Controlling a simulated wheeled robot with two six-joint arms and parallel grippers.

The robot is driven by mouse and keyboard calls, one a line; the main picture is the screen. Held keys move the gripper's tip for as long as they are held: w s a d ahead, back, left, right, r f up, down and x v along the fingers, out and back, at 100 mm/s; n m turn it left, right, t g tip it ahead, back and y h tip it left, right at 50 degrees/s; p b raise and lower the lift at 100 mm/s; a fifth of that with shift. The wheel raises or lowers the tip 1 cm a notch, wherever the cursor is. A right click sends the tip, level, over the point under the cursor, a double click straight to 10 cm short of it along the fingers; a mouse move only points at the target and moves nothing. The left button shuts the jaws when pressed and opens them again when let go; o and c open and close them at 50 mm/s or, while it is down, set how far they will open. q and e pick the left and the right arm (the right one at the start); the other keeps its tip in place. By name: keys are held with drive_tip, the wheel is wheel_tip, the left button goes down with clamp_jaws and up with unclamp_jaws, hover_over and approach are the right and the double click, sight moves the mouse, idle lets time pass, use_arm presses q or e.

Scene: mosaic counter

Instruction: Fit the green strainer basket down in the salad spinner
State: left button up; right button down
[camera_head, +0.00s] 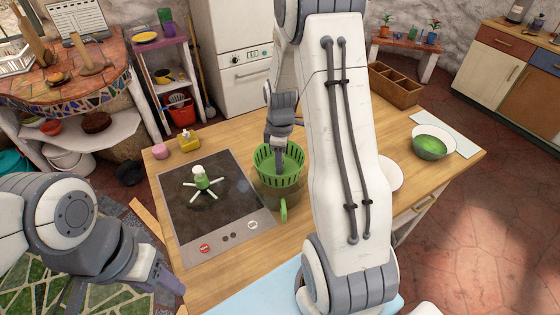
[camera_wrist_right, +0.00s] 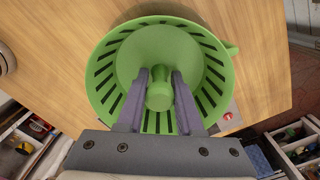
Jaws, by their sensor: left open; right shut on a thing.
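The green strainer basket (camera_head: 292,176), slotted around its wall, is upright over the wooden counter, right of the black hob. My right gripper (camera_head: 279,165) reaches down into it. In the right wrist view, the fingers (camera_wrist_right: 159,88) are shut on the green post in the middle of the basket (camera_wrist_right: 150,50). A green loop handle (camera_head: 283,210) shows below the basket, beside a dim see-through greenish body that looks like the salad spinner; the basket hides much of it, and I cannot tell whether they touch. My left gripper (camera_head: 168,284) is open and empty at lower left, off the counter.
A bowl with green inside (camera_head: 433,142) and a wooden divided box (camera_head: 394,84) are on the right. My right arm hides the counter's middle.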

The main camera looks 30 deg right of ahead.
drive_tip(key=shift+f+b, duration=3.6)
drive_tip(key=shift+f, duration=1.5)
idle(2.2)
drive_tip(key=shift+c, duration=2.4)
unclamp_jaws()
